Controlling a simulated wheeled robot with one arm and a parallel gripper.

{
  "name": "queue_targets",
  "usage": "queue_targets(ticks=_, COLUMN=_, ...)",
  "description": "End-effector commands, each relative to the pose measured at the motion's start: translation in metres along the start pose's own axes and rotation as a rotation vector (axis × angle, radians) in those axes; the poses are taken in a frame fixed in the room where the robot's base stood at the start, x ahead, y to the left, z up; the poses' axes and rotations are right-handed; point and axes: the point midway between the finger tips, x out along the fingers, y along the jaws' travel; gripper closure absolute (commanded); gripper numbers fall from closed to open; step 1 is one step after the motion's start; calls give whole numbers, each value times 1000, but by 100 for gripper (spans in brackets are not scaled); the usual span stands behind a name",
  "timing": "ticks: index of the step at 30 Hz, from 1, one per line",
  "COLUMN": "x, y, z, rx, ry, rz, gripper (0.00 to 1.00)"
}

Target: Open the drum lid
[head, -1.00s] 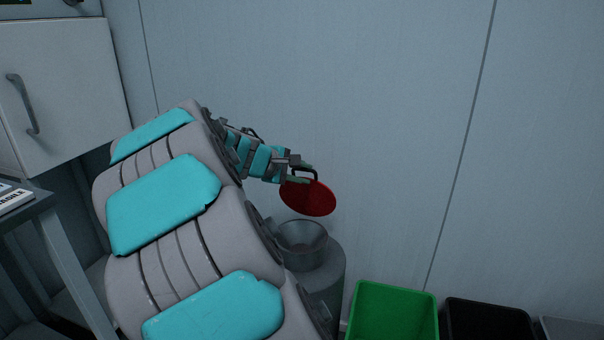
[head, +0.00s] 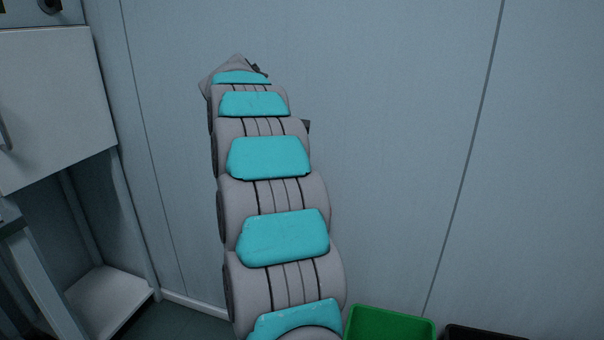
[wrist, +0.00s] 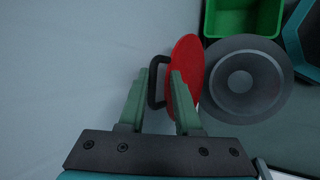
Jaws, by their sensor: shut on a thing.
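The red drum lid (wrist: 187,62) is in the wrist view, seen at a steep angle beside the grey drum (wrist: 272,78). The drum's round opening (wrist: 240,84) shows uncovered to the right of the lid. My gripper (wrist: 158,76) has its green fingers on either side of the lid's black handle (wrist: 153,88) and is shut on it. The lid's edge overlaps the drum's rim in the picture; I cannot tell whether they touch. In the head view my arm hides the gripper, lid and drum.
A green bin (head: 388,322) stands on the floor right of my arm and also shows in the wrist view (wrist: 243,20). A black bin (head: 482,334) is next to it. A panelled wall (head: 400,130) is behind, and a white cabinet (head: 60,110) is at left.

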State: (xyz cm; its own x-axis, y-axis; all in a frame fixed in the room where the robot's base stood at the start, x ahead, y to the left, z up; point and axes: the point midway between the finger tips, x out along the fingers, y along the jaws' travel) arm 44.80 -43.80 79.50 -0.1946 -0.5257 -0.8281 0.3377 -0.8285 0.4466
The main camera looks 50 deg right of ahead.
Motion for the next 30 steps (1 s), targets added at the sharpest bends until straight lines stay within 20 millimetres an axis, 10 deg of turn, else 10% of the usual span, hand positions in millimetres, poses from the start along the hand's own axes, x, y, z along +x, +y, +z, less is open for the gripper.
queue_targets(ticks=24, x=12, y=1, z=-5, rx=-29, ry=-5, rz=-77, gripper=100)
queue_targets(ticks=25, x=12, y=1, z=-5, rx=-29, ry=-5, rz=-76, gripper=64)
queue_targets(ticks=30, x=10, y=3, z=-4, rx=-27, ry=-3, rz=-70, gripper=58)
